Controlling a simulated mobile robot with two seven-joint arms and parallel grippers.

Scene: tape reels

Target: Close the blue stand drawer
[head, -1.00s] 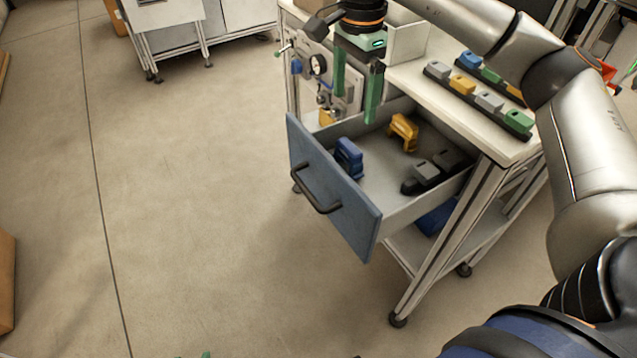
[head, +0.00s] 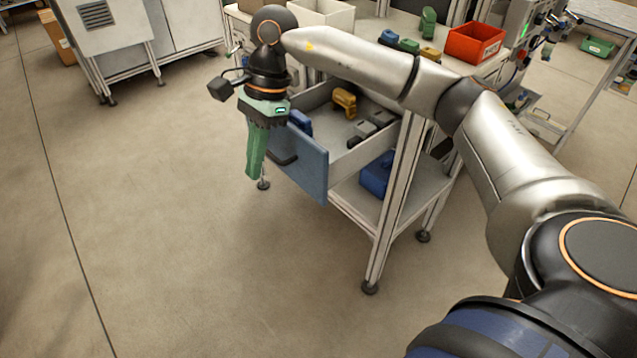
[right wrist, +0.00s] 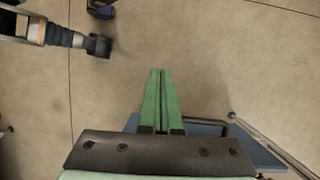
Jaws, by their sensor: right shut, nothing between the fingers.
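The blue stand drawer (head: 313,172) is open, pulled out from the stand towards the left. Its blue front also shows at the bottom of the right wrist view (right wrist: 262,155). Its dark handle (head: 283,157) is partly hidden by my right gripper. My right gripper (head: 254,177) has its green fingers together, pointing down, with nothing between them. It is on the outer side of the drawer front, by its far end. The fingers also show in the right wrist view (right wrist: 158,72); whether they touch the front cannot be told. My left gripper is not in view.
Inside the drawer are a blue piece (head: 301,121), a yellow piece (head: 344,100) and grey pieces (head: 366,130). A blue item (head: 377,174) lies on the lower shelf. A red bin (head: 474,43) stands on the top. Floor left of the drawer is clear.

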